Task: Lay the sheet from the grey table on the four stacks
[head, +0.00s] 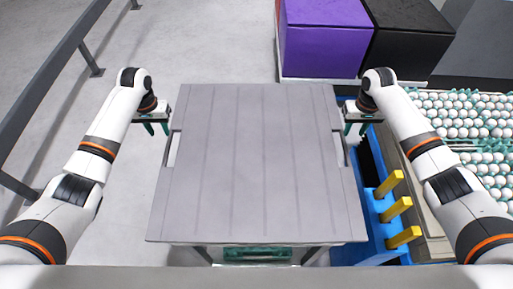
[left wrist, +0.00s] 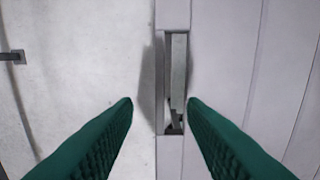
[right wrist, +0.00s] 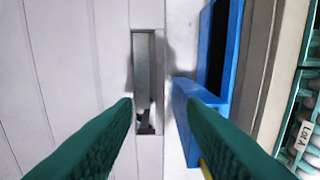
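The grey ribbed sheet (head: 255,165) lies flat in the middle of the head view, with a slot near its left and right edges. Whatever bears it is mostly hidden underneath. My left gripper (head: 155,128) is open at the left edge; in the left wrist view its fingertips (left wrist: 160,104) are on either side of the edge strip by the left slot (left wrist: 178,80). My right gripper (head: 357,127) is open at the right edge, with its fingertips (right wrist: 160,104) on either side of the right slot (right wrist: 143,80) and strip. Stacked trays of white eggs (head: 470,115) stand at the right.
A blue frame (head: 375,225) with yellow posts (head: 397,209) stands close along the sheet's right side. Purple (head: 325,40) and black (head: 405,40) boxes stand behind. A grey rail (head: 45,85) runs at the left. Floor left of the sheet is clear.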

